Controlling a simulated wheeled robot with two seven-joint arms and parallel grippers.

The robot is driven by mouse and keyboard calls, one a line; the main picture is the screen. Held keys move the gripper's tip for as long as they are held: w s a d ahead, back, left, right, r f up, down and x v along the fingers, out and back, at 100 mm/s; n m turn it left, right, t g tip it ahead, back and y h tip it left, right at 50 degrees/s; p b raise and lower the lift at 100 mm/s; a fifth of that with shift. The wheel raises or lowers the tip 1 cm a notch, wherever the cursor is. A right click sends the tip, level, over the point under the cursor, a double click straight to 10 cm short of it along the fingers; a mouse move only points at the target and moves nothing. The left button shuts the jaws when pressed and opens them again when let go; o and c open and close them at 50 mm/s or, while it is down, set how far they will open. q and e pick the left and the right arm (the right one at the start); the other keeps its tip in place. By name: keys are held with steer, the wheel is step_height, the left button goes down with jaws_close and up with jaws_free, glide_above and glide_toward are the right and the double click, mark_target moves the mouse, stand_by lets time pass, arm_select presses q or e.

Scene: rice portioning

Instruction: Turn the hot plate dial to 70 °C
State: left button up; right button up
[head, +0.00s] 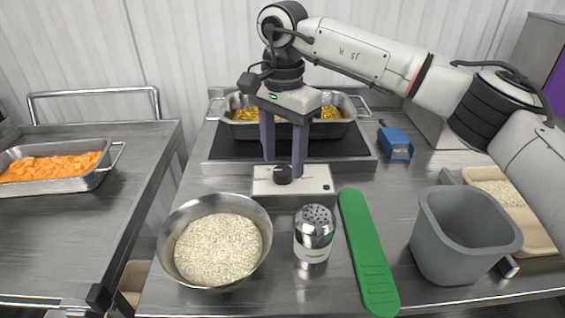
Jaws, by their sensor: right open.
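The hot plate (219,147) is a flat black slab with a steel rim at the back of the counter. Its control box (318,184) is a pale panel at the front with a round black dial (283,175). My right gripper (284,170) points down over the control box. Its two purple fingers are apart, one to the left of the dial and one to the right. I cannot tell whether either finger touches the dial. The dial's markings are too small to read. My left gripper is not in view.
A steel pan (345,127) of yellow food sits on the hot plate. In front are a steel bowl (170,232) of rice, a shaker (314,232) and a green utensil (366,250). A grey container (465,240) and a blue box (395,142) stand to the right.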

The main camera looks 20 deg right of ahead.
steer(key=shift+f, duration=1.25)
steer(key=c, duration=1.1)
steer(key=shift+o, duration=0.2)
steer(key=shift+m, duration=0.4)
steer(key=m, duration=0.4)
steer(key=shift+r+m+p, duration=0.1)
steer(key=shift+m+p, duration=0.25)
steer(key=shift+m, duration=0.05)
steer(key=m, duration=1.2)
steer(key=shift+m, duration=0.4)
steer(key=m, duration=0.5)
steer(key=shift+w, duration=0.1)
steer(key=shift+m, duration=0.3)
